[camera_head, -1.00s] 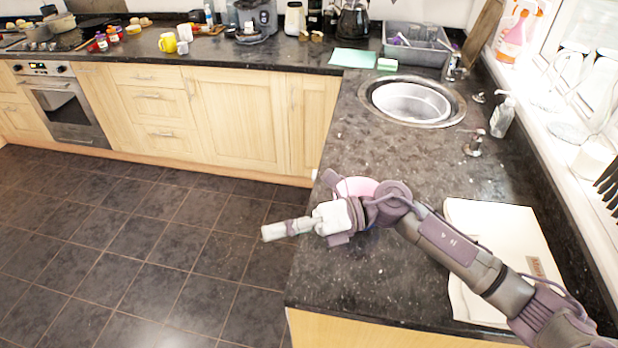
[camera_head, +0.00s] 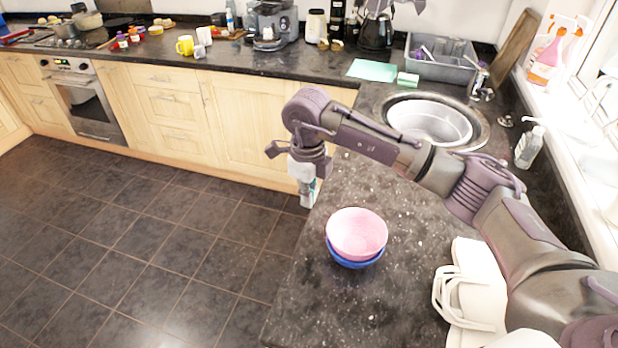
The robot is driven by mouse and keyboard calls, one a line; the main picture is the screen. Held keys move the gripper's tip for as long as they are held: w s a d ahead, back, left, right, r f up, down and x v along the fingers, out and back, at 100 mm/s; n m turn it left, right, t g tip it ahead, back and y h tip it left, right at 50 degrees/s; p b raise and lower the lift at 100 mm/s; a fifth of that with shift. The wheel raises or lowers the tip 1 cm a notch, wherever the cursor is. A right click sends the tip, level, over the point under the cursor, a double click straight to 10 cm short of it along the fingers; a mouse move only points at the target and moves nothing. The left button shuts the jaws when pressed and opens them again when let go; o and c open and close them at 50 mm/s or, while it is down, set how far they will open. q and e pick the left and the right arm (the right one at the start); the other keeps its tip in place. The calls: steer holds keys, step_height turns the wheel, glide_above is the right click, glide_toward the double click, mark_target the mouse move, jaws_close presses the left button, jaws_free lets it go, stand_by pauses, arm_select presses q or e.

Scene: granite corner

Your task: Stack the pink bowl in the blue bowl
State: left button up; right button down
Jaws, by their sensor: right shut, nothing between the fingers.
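The pink bowl (camera_head: 357,232) sits upright inside the blue bowl (camera_head: 355,264) on the dark granite counter, near its left edge. Only the blue bowl's lower side and a strip of its rim show below the pink one. My right gripper (camera_head: 307,202) points down, shut and empty, beyond the left edge of the counter. It is up and to the left of the bowls in the picture, apart from them. My left gripper is not in view.
A white cloth or mat (camera_head: 464,258) and white mug-like items lie at the counter's right, partly behind my arm. The round sink (camera_head: 480,135) is behind. A soap bottle (camera_head: 528,148) stands by the window ledge. Counter around the bowls is clear.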

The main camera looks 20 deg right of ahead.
mark_target(331, 220)
step_height(331, 220, down, 4)
steer(key=shift+d+r+p, duration=0.1)
steer(key=shift+p, duration=0.45)
steer(key=shift+s+d+p, duration=0.9)
steer(key=shift+s+p, duration=0.15)
steer(key=shift+s, duration=0.1)
steer(key=shift+s+d, duration=0.35)
steer(key=shift+s, duration=0.05)
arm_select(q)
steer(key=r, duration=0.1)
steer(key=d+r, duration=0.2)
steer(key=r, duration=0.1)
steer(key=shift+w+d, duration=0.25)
arm_select(e)
steer(key=shift+w+f, duration=0.1)
steer(key=shift+f, duration=0.1)
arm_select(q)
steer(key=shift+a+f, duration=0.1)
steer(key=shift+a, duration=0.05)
arm_select(e)
steer(key=shift+s+d+f+b, duration=0.1)
steer(key=shift+s+d+b, duration=0.4)
steer(key=shift+s, duration=0.1)
steer(key=shift+s+d, duration=0.1)
steer(key=shift+s, duration=0.1)
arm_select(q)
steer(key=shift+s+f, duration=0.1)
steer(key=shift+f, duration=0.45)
arm_select(e)
steer(key=shift+w, duration=0.1)
